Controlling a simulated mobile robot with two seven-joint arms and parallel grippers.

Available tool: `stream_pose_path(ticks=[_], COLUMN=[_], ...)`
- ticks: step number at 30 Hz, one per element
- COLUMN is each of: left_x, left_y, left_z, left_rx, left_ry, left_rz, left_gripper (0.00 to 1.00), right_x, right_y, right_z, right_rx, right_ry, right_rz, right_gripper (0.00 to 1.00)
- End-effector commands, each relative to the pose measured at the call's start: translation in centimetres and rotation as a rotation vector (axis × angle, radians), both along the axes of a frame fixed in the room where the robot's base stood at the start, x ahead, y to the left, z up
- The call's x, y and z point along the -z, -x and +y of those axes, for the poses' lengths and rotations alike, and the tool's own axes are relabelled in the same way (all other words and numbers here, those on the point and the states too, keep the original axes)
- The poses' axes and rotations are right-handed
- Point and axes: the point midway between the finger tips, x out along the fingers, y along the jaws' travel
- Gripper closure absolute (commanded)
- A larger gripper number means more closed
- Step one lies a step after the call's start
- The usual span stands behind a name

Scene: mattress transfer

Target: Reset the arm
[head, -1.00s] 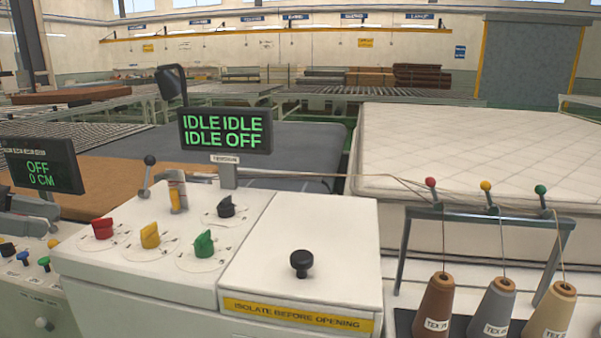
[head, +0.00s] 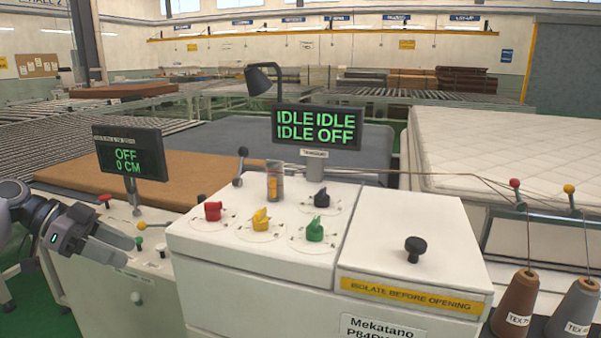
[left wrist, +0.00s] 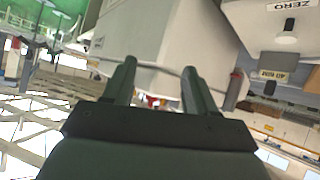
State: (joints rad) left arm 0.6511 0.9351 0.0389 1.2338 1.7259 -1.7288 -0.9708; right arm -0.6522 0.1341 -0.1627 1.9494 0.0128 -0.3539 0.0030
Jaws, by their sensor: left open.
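My left gripper (head: 112,244) is at the left of the head view, in front of the low control panel with small knobs. In the left wrist view its two fingers (left wrist: 158,85) stand apart with nothing between them. The white control console (head: 262,262) stands to its right, with red (head: 213,211), yellow (head: 260,220), green (head: 315,230) and black (head: 320,198) knobs on top. Its display (head: 317,127) reads "IDLE IDLE IDLE OFF". A smaller display (head: 130,154) reads "OFF 0 CM". My right gripper is not in view.
A lever (head: 240,165) and a black knob (head: 415,248) rise from the console. A white quilted mattress (head: 490,150) lies at the back right. Thread cones (head: 515,308) stand at the lower right. A brown pad (head: 180,177) lies behind the small display.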

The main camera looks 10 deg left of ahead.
Motion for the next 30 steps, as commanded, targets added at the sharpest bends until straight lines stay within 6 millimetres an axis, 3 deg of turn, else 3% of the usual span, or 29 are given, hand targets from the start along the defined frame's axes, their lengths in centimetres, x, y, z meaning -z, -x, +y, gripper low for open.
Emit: stream_pose_path(ticks=[1,3,9,15,21,30], left_x=[3.1,7.2,18.2,25.2,27.8,26.2], left_y=[0.2,0.8,4.9,10.8,16.9,22.8], left_z=[-1.7,-3.8,-10.0,-15.5,-19.9,-22.1], left_rx=[0.005,-0.002,-0.049,-0.15,-0.325,-0.63], left_ry=[-0.043,-0.109,-0.304,-0.449,-0.517,-0.517], left_rz=[0.067,0.154,0.354,0.444,0.469,0.468], left_gripper=[0.43,0.43,0.43,0.43,0.43,0.43], right_x=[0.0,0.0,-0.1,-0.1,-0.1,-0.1], right_y=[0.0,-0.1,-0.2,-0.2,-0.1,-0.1], right_z=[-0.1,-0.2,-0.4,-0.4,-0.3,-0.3], right_rx=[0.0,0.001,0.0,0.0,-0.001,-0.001], right_ry=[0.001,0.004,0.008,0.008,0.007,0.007], right_rz=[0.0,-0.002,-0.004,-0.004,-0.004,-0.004], right_gripper=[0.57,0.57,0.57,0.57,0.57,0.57])
